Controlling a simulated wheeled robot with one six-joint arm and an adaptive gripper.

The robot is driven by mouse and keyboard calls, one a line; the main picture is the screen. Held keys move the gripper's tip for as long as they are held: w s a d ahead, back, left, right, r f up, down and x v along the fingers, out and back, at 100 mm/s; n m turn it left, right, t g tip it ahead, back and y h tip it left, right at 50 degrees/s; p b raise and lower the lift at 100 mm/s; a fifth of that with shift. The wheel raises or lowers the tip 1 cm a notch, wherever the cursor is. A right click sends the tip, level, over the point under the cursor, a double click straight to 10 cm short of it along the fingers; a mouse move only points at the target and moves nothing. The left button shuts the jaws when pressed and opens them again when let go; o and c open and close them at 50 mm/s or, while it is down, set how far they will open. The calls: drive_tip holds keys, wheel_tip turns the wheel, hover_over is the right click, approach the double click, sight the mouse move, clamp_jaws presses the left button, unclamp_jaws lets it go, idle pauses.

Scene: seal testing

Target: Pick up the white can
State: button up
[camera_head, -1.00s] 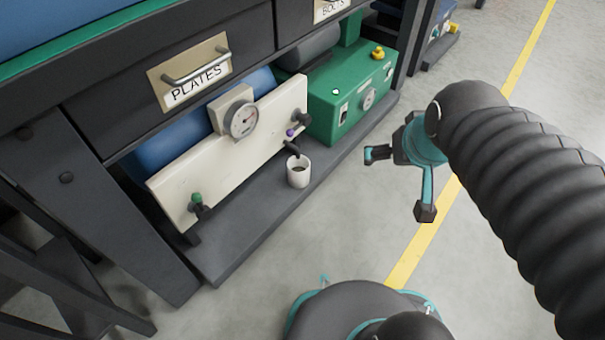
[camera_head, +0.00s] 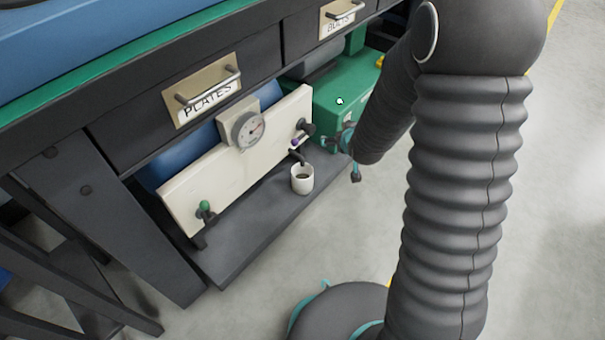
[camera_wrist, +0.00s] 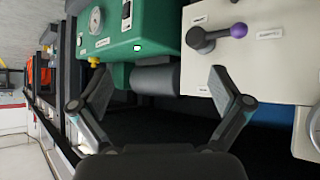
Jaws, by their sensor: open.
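The white can (camera_head: 302,181) stands upright on the dark lower shelf (camera_head: 262,218) of the bench, below the spout of the cream panel (camera_head: 232,160). Its open top looks dark inside. My gripper (camera_head: 351,154) is to the right of the can in the head view, apart from it and largely hidden behind my arm. In the wrist view my gripper (camera_wrist: 160,98) has its two fingers spread wide with nothing between them. I cannot make out the can in the wrist view.
A green box (camera_head: 328,103) stands beside the panel, at the gripper's side. The purple-knobbed lever (camera_wrist: 217,37) sticks out from the panel. A gauge (camera_head: 247,128) sits at the panel's top. Drawers (camera_head: 180,115) overhang the shelf. The floor (camera_head: 375,215) in front is clear.

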drive_tip(key=a+f+n+t+y+p, duration=0.15)
drive_tip(key=a+f, duration=0.25)
drive_tip(key=f, duration=0.8)
drive_tip(key=t+y+p, duration=0.1)
drive_tip(key=y+p, duration=0.1)
approach(299, 175)
drive_tip(key=b+x, duration=0.1)
drive_tip(key=x, duration=0.5)
drive_tip(key=shift+f, duration=0.1)
drive_tip(key=c, duration=1.1)
